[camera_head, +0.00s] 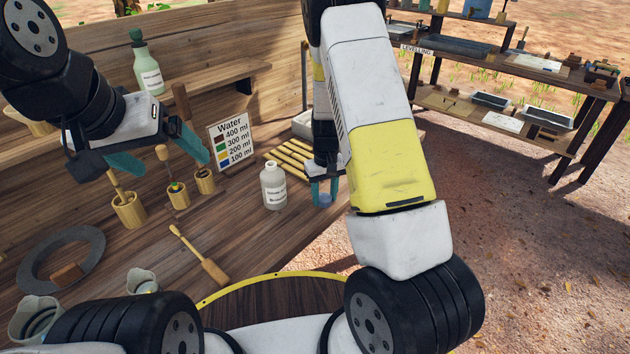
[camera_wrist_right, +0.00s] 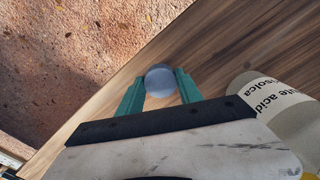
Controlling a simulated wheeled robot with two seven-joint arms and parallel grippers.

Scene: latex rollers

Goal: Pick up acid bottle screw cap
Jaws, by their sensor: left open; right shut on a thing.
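The acid bottle (camera_head: 273,186) is a pale bottle with a printed label. It stands upright on the wooden table with no cap on its neck. It also shows at the right of the right wrist view (camera_wrist_right: 255,86), its label partly cut off. The round blue-grey screw cap (camera_wrist_right: 160,80) is between the teal fingers of my right gripper (camera_wrist_right: 159,88), which is shut on it. In the head view the cap (camera_head: 325,200) is low at the table's right edge, just right of the bottle. My left gripper (camera_head: 173,165) is open and empty over the wooden pots.
A water sign (camera_head: 231,138) and a slatted wooden rack (camera_head: 290,157) stand behind the bottle. Wooden pots (camera_head: 129,211) with tools, a brush (camera_head: 201,256) and a grey ring (camera_head: 62,259) lie to the left. A green-capped bottle (camera_head: 148,70) stands on the shelf.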

